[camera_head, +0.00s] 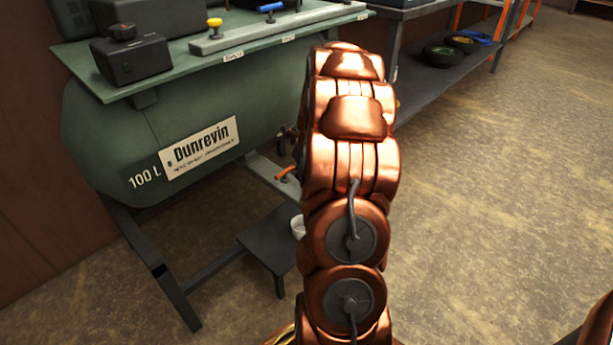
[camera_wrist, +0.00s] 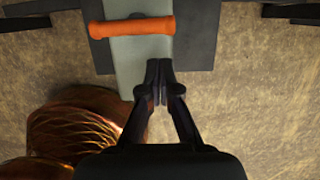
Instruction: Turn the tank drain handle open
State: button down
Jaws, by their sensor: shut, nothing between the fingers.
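The green tank (camera_head: 90,130) with the "Dunrevin" label and "100 L" marking stands at the left in the head view. The orange drain handle (camera_head: 285,176) shows at its lower right end, partly hidden by my copper arm. In the wrist view the orange handle (camera_wrist: 132,27) lies crosswise over a grey-green strip near the top. My gripper (camera_wrist: 159,66) is shut and empty, with its fingertips below and to the right of the handle in the picture, apart from it. The gripper is hidden behind my arm in the head view.
A dark low stand (camera_head: 268,243) under the tank bears a white cup (camera_head: 298,227), partly hidden by my arm. Black boxes and a yellow knob (camera_head: 214,23) sit on the tank's top plate. A grey shelf (camera_head: 425,75) stands behind. The floor at right is clear.

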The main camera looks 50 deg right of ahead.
jog(key=shift+w+r+b, duration=0.25)
jog(key=shift+w+b, duration=0.1)
jog(key=shift+w, duration=0.8)
jog(key=shift+d+r+p, duration=0.1)
jog(key=shift+p, duration=0.5)
